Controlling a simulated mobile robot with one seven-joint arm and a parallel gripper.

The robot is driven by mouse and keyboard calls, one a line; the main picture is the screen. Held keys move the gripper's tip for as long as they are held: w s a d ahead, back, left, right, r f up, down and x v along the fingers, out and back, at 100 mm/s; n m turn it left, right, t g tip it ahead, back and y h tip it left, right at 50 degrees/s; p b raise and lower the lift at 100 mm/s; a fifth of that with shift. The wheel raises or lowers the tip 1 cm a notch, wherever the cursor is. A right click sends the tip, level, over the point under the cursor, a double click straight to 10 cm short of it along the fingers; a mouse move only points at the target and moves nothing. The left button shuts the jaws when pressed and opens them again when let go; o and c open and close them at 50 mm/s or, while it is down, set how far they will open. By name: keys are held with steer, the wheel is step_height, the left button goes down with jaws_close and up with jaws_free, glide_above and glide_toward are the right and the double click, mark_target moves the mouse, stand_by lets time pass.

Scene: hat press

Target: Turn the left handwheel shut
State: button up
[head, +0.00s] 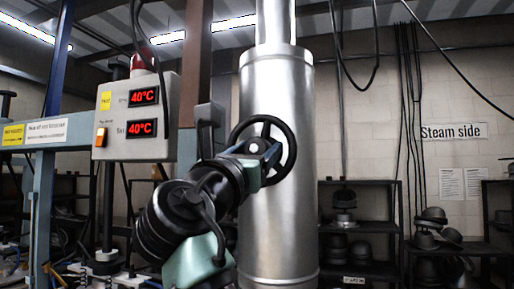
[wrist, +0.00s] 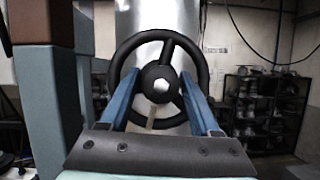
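A black handwheel (head: 289,147) stands in front of a shiny metal cylinder (head: 277,215) in the head view. In the wrist view the handwheel (wrist: 203,72) faces me, with dark spokes and a pale nut at its hub. No second handwheel shows, so I cannot tell from these frames alone that this is the left one. My gripper (head: 268,152) is at the wheel's middle and hides part of it. In the wrist view the two blue fingers of my gripper (wrist: 161,74) are apart, one on each side of the hub. I cannot tell whether they touch it.
A control box (head: 139,115) with two red 40°C displays hangs at the left. A dark upright block (head: 210,120) stands close left of the wheel. Shelves with hats (head: 360,235) are at the back right, below a "Steam side" sign (head: 453,132).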

jaws_close()
steer(key=shift+m, duration=0.4)
